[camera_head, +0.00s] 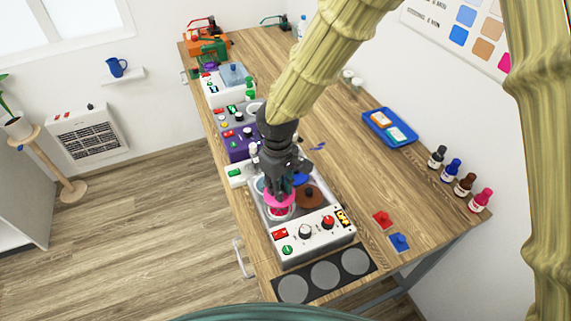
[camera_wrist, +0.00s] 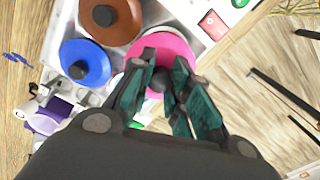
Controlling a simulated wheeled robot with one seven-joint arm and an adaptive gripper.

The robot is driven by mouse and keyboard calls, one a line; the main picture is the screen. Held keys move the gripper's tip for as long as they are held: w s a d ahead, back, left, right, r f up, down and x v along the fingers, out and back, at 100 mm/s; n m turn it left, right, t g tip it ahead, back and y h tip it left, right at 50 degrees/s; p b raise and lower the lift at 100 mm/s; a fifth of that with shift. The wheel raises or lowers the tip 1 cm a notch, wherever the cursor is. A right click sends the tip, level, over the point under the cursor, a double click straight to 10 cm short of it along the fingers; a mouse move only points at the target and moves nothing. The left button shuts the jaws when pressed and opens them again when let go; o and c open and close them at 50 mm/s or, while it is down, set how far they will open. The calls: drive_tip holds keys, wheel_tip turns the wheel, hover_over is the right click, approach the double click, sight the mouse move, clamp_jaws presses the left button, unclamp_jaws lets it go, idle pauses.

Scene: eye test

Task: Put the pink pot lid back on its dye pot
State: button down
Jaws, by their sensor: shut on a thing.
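My gripper (camera_head: 277,186) is shut on the dark knob of the pink pot lid (camera_head: 272,198). In the wrist view the gripper (camera_wrist: 165,75) has its fingers on either side of that knob, with the pink lid (camera_wrist: 172,42) beyond them. In the head view the lid is over or just behind the pink dye pot (camera_head: 281,212), whose pale rim and pink inside show in front of it. I cannot tell whether the lid touches the rim. The pot is in the white dye bath (camera_head: 318,236).
A brown lid (camera_head: 313,199) and a blue lid (camera_head: 300,179) cover neighbouring pots. A dark mat with several grey discs (camera_head: 325,275) lies in front. A blue tray (camera_head: 375,133), dye bottles (camera_head: 465,185) and red and blue pieces (camera_head: 399,242) lie to the right.

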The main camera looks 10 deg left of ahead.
drive_tip(key=shift+w+a, duration=0.1)
drive_tip(key=shift+w, duration=0.1)
drive_tip(key=shift+s+f+b, duration=0.15)
drive_tip(key=shift+s+b, duration=0.45)
drive_tip(key=shift+s, duration=0.4)
drive_tip(key=shift+f, duration=0.25)
drive_tip(key=w+f, duration=0.1)
drive_tip(key=f+b, duration=0.1)
drive_tip(key=f, duration=0.1)
drive_tip(key=shift+w+b, duration=0.3)
drive_tip(key=shift+w, duration=0.1)
drive_tip(key=shift+s+f, duration=0.15)
drive_tip(key=shift+s, duration=0.4)
drive_tip(key=shift+w+f, duration=0.25)
drive_tip(key=shift+w, duration=0.1)
drive_tip(key=shift+s+r, duration=0.15)
drive_tip(key=shift+s, duration=0.1)
drive_tip(key=shift+w, duration=0.1)
